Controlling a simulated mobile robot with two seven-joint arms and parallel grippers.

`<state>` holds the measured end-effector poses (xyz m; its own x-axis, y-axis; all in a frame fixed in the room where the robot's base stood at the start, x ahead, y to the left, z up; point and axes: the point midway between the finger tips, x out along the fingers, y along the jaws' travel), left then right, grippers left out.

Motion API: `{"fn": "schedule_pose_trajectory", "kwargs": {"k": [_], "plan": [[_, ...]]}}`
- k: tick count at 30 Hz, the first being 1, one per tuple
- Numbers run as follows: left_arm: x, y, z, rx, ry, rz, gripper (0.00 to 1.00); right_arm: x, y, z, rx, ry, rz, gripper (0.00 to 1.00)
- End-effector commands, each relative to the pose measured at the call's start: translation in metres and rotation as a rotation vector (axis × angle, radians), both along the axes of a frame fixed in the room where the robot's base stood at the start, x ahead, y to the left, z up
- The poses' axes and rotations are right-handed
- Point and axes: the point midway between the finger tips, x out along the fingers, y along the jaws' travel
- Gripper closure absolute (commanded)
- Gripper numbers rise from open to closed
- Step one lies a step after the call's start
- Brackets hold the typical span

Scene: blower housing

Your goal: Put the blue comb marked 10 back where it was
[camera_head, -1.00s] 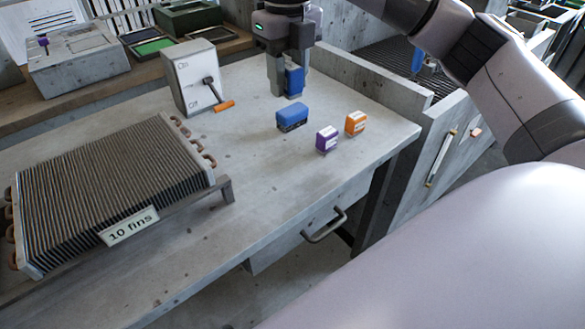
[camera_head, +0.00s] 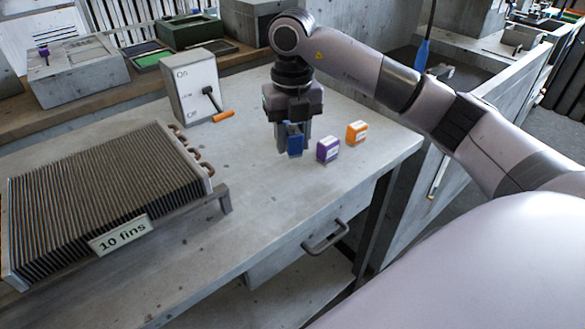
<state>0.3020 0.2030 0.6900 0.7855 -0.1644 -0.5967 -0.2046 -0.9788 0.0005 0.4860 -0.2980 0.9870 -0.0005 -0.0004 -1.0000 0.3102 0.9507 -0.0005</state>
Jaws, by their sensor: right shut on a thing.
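My right gripper (camera_head: 295,148) points down at the grey worktop, left of the purple comb. It is shut on the blue comb (camera_head: 295,143), which shows as a blue patch between the dark fingers, low over or at the table. The fingers hide much of it, its marking cannot be read, and I cannot tell whether it touches the worktop. The purple comb (camera_head: 327,150) and the orange comb (camera_head: 357,132) stand to its right, apart from the gripper. The finned coil (camera_head: 100,200) with a "10 fins" label (camera_head: 122,236) lies at the left. My left gripper is out of view.
A grey switch box (camera_head: 192,88) with an orange-tipped lever (camera_head: 222,116) stands behind and left of the gripper. Green trays (camera_head: 188,30) sit on the back shelf. The worktop (camera_head: 265,190) in front of the gripper is clear to its edge, above a drawer handle (camera_head: 325,238).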

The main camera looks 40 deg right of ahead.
Motion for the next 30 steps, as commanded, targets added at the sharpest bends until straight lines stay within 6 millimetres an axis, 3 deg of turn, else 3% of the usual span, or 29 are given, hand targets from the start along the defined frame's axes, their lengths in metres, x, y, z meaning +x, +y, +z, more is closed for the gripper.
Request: {"fn": "schedule_pose_trajectory", "kwargs": {"k": [3,11,17,29,30], "plan": [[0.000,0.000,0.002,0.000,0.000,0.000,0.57,-0.001,0.000,-0.019,0.000,0.001,0.001,0.92],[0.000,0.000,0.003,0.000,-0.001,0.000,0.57,-0.001,0.000,-0.039,-0.001,0.001,0.001,0.92],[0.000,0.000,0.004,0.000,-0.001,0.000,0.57,0.000,0.000,-0.068,0.000,0.002,0.000,0.92],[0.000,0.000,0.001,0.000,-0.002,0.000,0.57,0.000,0.000,-0.076,0.001,-0.001,0.001,0.92],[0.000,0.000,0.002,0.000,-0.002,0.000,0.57,0.000,0.000,-0.075,0.000,-0.001,0.001,0.54]]}}
